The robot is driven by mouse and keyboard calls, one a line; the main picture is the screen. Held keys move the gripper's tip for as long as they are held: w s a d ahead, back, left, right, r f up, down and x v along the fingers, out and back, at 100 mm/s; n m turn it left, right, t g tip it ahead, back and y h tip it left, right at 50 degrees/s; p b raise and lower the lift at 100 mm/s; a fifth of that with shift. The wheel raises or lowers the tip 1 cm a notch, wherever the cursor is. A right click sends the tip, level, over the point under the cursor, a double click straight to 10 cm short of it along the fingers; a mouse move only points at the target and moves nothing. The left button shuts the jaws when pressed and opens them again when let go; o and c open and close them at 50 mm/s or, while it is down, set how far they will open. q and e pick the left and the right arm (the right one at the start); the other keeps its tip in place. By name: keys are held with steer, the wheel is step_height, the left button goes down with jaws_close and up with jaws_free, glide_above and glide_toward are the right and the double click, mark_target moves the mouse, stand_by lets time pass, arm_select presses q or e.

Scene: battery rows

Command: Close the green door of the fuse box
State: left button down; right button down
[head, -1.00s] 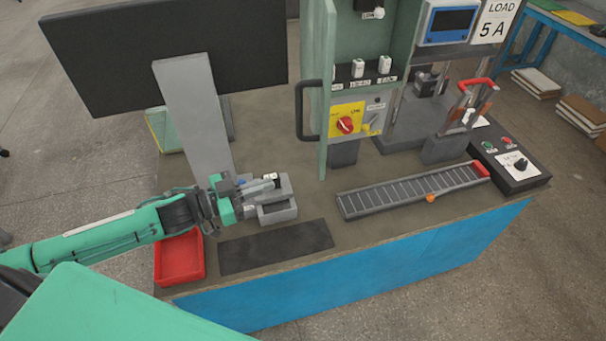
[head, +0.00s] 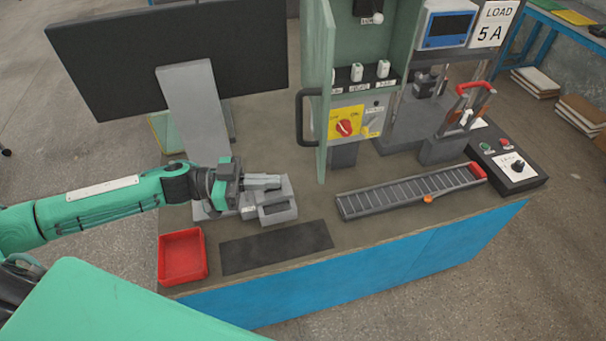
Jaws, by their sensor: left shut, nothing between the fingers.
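The fuse box (head: 358,55) stands at the back middle of the bench, with white fuses inside and a yellow panel with a red rotary switch (head: 344,127) below. Its green door (head: 321,90) stands open on the left side, seen nearly edge-on and swung out toward me. A dark handle (head: 302,118) sticks out from the door's left face. My left gripper (head: 278,181) is shut and empty, pointing right above a grey block-like holder, left of the door and apart from it. My right gripper is not in view.
The grey holder (head: 278,212) sits beneath the left gripper. A red tray (head: 182,257) and a dark mat (head: 276,247) lie at the front. A monitor (head: 170,62) stands behind the arm. A ribbed grey rack (head: 411,190) and a control box (head: 508,168) lie to the right.

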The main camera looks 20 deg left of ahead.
arm_select(q)
steer(key=p+x, duration=0.3)
steer(key=x, duration=0.4)
steer(key=shift+w+d, duration=0.15)
steer(key=shift+d, duration=0.2)
